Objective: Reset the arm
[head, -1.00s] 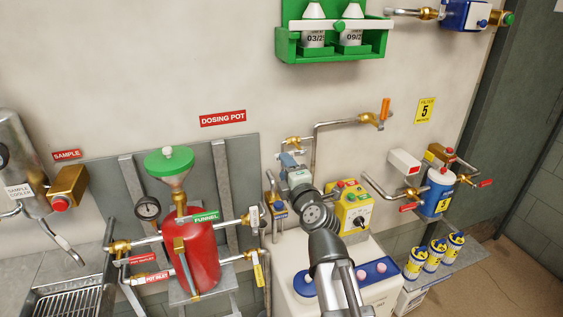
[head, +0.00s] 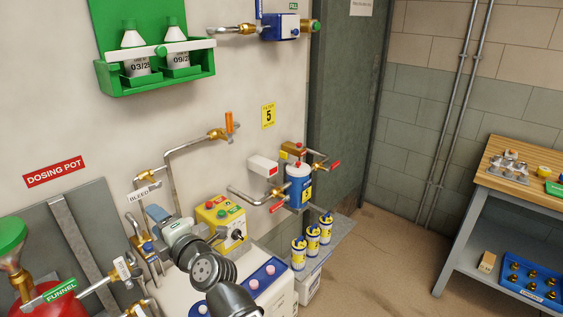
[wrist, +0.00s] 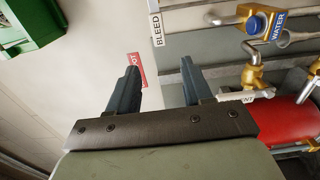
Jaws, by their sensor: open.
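My gripper (head: 157,213) is in the lower left of the head view, in front of the wall beside the bleed pipework. In the wrist view its two dark fingers (wrist: 158,78) stand apart with nothing between them. The arm rises from the bottom of the head view, over the white cabinet (head: 186,290). The bleed label (head: 138,193) is just above the gripper, and it also shows in the wrist view (wrist: 157,30). Whether the fingers touch any pipe cannot be told.
A yellow control box (head: 221,222) sits close right of the arm. A blue filter housing (head: 299,186) with red-handled valves is further right. A green bottle rack (head: 108,82) hangs above. The red dosing pot (wrist: 283,118) is near the gripper. A workbench (head: 480,195) stands far right, with open floor before it.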

